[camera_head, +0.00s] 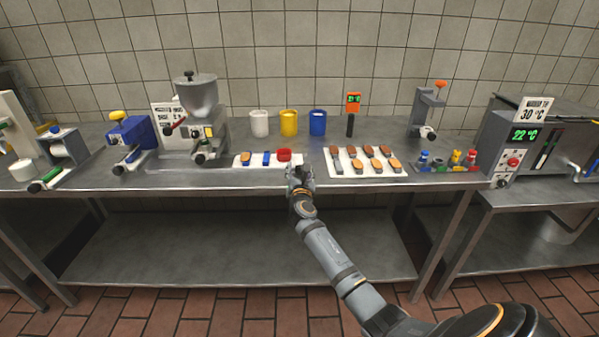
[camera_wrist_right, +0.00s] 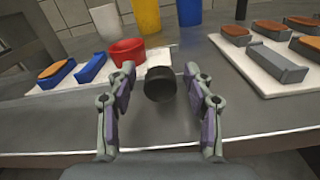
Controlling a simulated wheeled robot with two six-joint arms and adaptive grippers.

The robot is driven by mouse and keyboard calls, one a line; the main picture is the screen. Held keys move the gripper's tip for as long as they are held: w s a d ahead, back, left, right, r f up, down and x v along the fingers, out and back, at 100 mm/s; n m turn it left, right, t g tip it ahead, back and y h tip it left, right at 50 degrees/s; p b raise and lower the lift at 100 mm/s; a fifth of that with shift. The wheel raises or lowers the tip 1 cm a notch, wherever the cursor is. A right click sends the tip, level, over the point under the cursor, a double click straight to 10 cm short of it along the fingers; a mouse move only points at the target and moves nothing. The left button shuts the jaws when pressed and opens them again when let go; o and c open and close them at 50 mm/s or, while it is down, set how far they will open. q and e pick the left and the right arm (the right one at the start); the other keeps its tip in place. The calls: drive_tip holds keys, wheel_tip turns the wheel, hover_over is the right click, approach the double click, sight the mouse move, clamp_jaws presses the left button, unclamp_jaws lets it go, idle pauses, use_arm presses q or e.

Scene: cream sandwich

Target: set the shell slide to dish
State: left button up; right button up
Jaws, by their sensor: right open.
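My right gripper (camera_head: 301,172) is open at the front edge of the table, just before the white strip (camera_head: 240,163). Behind the knob is a red round dish (camera_head: 284,155), also in the wrist view (camera_wrist_right: 126,52). Left of the dish are an empty-looking blue tray (camera_head: 266,158) and a blue tray with an orange-brown top (camera_head: 245,158). No readable label names the shell slide. My left gripper is out of view.
A white board (camera_head: 335,172) with several topped grey trays lies to the right. White, yellow and blue cups (camera_head: 289,122) stand behind. A hopper machine (camera_head: 197,105) stands left, a row of coloured knobs (camera_head: 440,162) and a heater (camera_head: 530,140) right.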

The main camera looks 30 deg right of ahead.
drive_tip(key=shift+c, duration=0.2)
clamp_jaws()
idle(0.4)
